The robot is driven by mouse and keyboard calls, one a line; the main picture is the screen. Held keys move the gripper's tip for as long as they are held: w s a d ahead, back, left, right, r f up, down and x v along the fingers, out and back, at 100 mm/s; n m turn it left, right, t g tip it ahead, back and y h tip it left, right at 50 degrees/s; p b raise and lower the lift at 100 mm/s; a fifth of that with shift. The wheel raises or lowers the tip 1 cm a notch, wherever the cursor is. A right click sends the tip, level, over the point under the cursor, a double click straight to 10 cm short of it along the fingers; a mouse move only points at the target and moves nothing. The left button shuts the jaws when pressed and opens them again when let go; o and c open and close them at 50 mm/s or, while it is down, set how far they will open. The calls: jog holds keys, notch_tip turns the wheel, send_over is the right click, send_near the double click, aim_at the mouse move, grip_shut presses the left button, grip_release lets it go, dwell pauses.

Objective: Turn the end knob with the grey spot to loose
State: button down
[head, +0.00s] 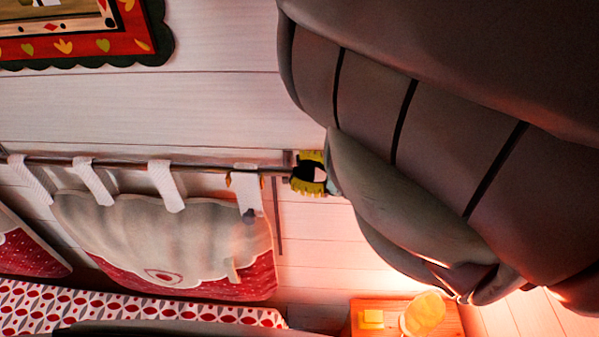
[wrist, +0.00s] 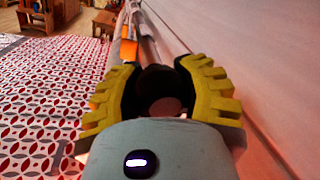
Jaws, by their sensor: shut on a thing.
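The dark end knob (wrist: 155,80) sits between the two yellow fingers of my gripper (wrist: 163,72) in the wrist view. A round greyish-pink spot (wrist: 166,106) shows on the knob's near face. In the head view my gripper (head: 309,173) is shut around the right end of a thin horizontal rod (head: 120,163), and the knob there is mostly hidden by the fingers. The rod runs away from the knob along the wall in the wrist view. I cannot tell from the spot how far the knob is turned.
Padded headboard cushions (head: 165,240) hang from the rod by white loops. A bed with a red-and-grey patterned cover (wrist: 50,100) lies below. A bedside table (head: 455,316) holds a glowing lamp (head: 424,314) and a yellow block (head: 371,319). The plank wall (wrist: 250,60) is close beside my gripper.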

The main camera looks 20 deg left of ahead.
jog(key=shift+w+d, duration=0.2)
jog(key=c, duration=0.9)
grip_release()
jog(key=shift+d, duration=0.1)
jog(key=shift+o, duration=1.2)
jog(key=shift+s+a, duration=0.1)
jog(key=shift+a, duration=0.1)
